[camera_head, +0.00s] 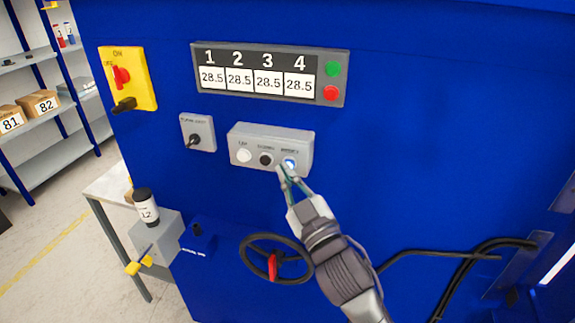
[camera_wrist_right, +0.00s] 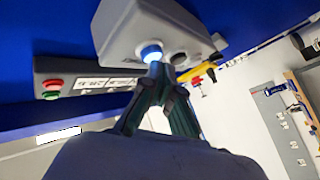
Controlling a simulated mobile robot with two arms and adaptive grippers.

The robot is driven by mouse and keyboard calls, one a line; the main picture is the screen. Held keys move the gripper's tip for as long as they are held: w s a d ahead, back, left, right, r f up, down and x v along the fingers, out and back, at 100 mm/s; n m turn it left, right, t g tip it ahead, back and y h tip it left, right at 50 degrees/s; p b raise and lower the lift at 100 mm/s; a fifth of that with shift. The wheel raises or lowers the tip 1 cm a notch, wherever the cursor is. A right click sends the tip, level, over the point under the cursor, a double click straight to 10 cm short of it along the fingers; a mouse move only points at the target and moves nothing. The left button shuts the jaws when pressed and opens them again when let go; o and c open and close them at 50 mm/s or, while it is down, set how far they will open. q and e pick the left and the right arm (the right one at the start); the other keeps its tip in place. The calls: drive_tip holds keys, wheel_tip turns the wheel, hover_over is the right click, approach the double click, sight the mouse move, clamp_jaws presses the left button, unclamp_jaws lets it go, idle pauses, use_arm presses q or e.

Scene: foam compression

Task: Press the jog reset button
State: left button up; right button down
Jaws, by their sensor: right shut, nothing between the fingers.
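A grey button box (camera_head: 270,148) is fixed to the blue machine panel. It carries a white button (camera_head: 244,155), a black button (camera_head: 266,159) and a lit blue-white button (camera_head: 289,163) at its right end, whose label looks like "RESET". My right gripper (camera_head: 284,173) is shut and empty, with its fingertips just below the lit button. In the right wrist view the lit button (camera_wrist_right: 151,53) glows close beside the fingertips (camera_wrist_right: 163,70); I cannot tell whether they touch it. My left gripper is not in view.
A display (camera_head: 268,75) with four readings of 28.5 and green and red buttons sits above. A yellow switch (camera_head: 127,78) and a small key switch box (camera_head: 197,132) are to the left. A handwheel (camera_head: 276,258) is below, near my right arm.

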drive_tip(key=shift+w, duration=0.1)
idle(0.3)
drive_tip(key=shift+w+d, duration=0.15)
drive_tip(key=shift+w, duration=0.15)
drive_tip(key=shift+s, duration=0.35)
drive_tip(key=shift+s+a, duration=0.1)
drive_tip(key=shift+a, duration=0.1)
drive_tip(key=s, duration=0.1)
drive_tip(key=s+a, duration=0.1)
drive_tip(key=s, duration=0.3)
drive_tip(key=shift+s+a+p, duration=0.25)
drive_tip(key=shift+a+p, duration=0.1)
